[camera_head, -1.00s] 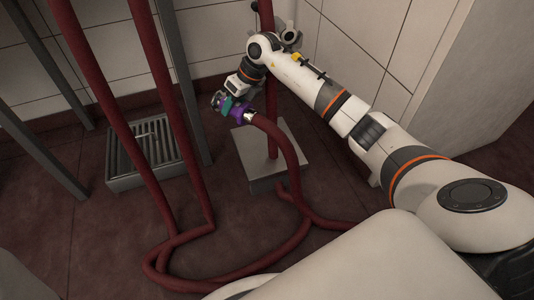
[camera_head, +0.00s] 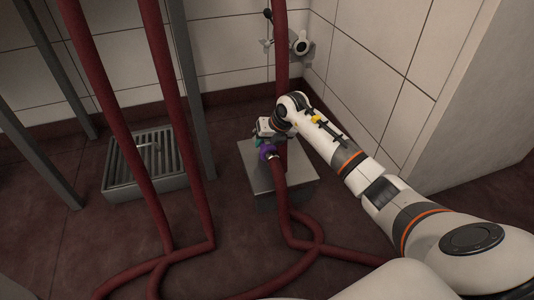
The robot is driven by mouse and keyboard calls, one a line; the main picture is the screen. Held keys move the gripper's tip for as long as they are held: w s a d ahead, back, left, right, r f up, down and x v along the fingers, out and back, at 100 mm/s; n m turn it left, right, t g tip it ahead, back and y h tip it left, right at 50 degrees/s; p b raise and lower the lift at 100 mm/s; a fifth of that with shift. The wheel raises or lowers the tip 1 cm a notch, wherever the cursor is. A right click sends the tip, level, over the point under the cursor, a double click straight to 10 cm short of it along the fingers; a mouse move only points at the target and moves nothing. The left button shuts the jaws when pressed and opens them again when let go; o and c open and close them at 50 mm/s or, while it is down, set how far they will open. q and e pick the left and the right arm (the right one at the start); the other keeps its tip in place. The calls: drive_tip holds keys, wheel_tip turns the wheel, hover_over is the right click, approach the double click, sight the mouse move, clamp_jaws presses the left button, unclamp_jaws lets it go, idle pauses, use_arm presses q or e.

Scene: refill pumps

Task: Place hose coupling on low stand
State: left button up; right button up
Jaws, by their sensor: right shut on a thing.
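The hose coupling (camera_head: 267,153) is a small purple piece with a metal collar on the end of a red hose (camera_head: 281,205). My right gripper (camera_head: 263,141) is shut on it and holds it over the low stand. The low stand (camera_head: 302,182) is a grey square block with a flat top, on the floor near the back wall. Whether the coupling touches the top cannot be told. The gripper, the hose and a vertical red pipe hide part of the stand. My left gripper is not in view.
A grey floor grate (camera_head: 146,160) lies to the left, between grey metal legs (camera_head: 189,90). Red hose loops across the floor in front. A wall fitting (camera_head: 300,46) is at the back.

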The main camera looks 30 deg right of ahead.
wheel_tip(320, 180, down, 3)
drive_tip(key=shift+f+b, duration=0.1)
drive_tip(key=shift+b, duration=0.95)
drive_tip(key=shift+r, duration=0.2)
drive_tip(key=shift+f, duration=0.15)
drive_tip(key=o, duration=1.3)
